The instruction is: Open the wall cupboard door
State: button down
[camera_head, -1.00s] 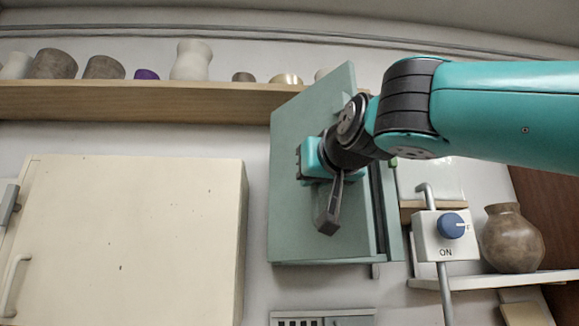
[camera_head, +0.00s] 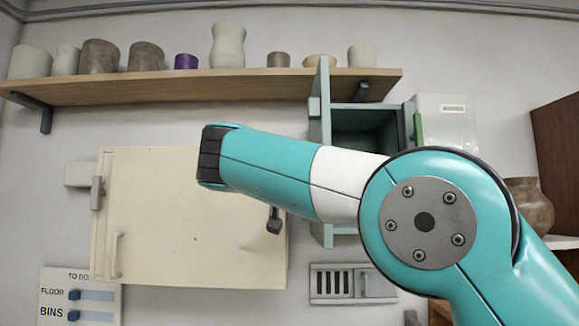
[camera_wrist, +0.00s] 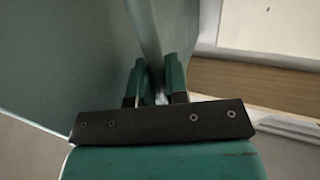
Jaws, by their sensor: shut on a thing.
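The green-grey wall cupboard (camera_head: 398,128) hangs right of centre in the head view, its dark interior showing. Its door (camera_head: 319,110) stands swung out from the front and shows nearly edge-on at the cupboard's left. In the wrist view the door panel (camera_wrist: 90,45) fills the left side. My gripper (camera_wrist: 157,85) is shut on the cupboard door's handle, a pale upright bar (camera_wrist: 147,40) between the two green fingers. In the head view my arm hides the gripper, the handle and the lower part of the cupboard.
A wooden shelf (camera_head: 200,88) with several pots runs along the wall, close to the door's top. A cream cupboard (camera_head: 195,220) with its own handle is at left, behind my arm. A white box (camera_head: 447,118) and a brown vase (camera_head: 530,205) are at right.

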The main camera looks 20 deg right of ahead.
jog(key=shift+r, duration=0.1)
dwell(0.3)
jog(key=c, duration=1.1)
grip_release()
jog(key=shift+d, duration=0.1)
jog(key=shift+c, duration=0.2)
